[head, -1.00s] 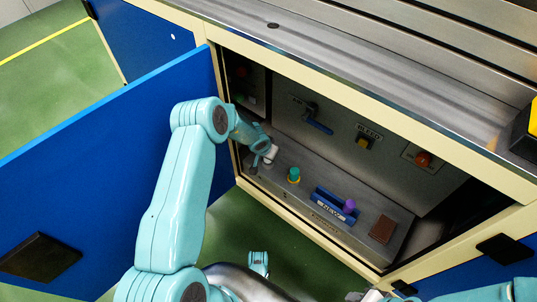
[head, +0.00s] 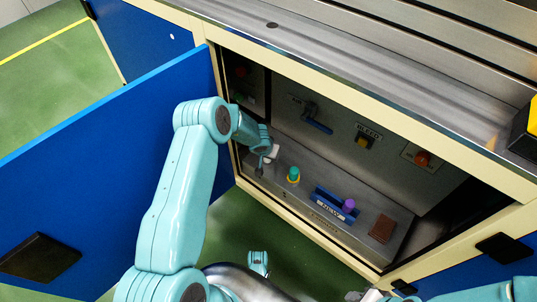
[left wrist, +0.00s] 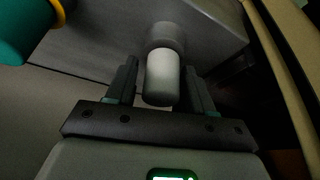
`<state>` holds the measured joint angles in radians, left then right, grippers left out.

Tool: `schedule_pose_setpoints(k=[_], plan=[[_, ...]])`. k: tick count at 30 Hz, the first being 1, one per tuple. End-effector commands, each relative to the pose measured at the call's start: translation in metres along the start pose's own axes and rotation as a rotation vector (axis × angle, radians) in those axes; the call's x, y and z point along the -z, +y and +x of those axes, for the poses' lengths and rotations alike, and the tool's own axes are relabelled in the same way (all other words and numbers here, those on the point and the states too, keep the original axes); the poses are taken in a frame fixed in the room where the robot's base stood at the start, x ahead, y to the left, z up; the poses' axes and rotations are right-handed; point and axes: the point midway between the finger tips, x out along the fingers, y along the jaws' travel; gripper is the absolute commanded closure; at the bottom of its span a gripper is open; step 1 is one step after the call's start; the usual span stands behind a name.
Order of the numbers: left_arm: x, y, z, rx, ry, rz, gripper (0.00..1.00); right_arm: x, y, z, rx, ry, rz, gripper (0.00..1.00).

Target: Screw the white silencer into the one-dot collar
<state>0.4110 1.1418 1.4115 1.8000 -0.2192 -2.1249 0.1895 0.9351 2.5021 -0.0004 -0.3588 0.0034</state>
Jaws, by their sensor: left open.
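The white silencer (left wrist: 160,78) is a pale cylinder in the left wrist view. Its far end meets a grey round piece (left wrist: 165,38), which may be the collar; no dot is visible, and I cannot tell whether the two are threaded together. My left gripper (left wrist: 160,88) is open, with one finger on each side of the silencer and gaps showing between. In the head view my left gripper (head: 267,158) is inside the cabinet at the left end of the grey ledge; the silencer cannot be made out there.
A teal plug with a yellow ring (head: 293,175) stands right of my gripper. A blue holder (head: 328,201) with a purple plug (head: 348,205) and a brown block (head: 382,229) lie further right. The open blue door (head: 110,160) and cabinet frame bound the left.

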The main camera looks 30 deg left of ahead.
Motion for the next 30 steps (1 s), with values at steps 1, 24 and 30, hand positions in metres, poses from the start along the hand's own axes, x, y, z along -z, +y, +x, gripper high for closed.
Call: schedule_pose_setpoints(k=[1, 24, 30], plan=[[0.0003, 0.0008, 0.0, 0.014, 0.001, -0.029, 0.47, 0.0, 0.0, 0.0, 0.0, 0.0, 0.0, 0.57], [0.0002, -0.0022, -0.0001, 0.169, 0.002, -0.409, 0.78, 0.0, 0.0, 0.0, 0.0, 0.0, 0.0, 0.57], [0.0002, -0.002, -0.0001, 0.09, 0.002, -0.225, 0.79, 0.0, 0.0, 0.0, 0.0, 0.0, 0.0, 0.57]])
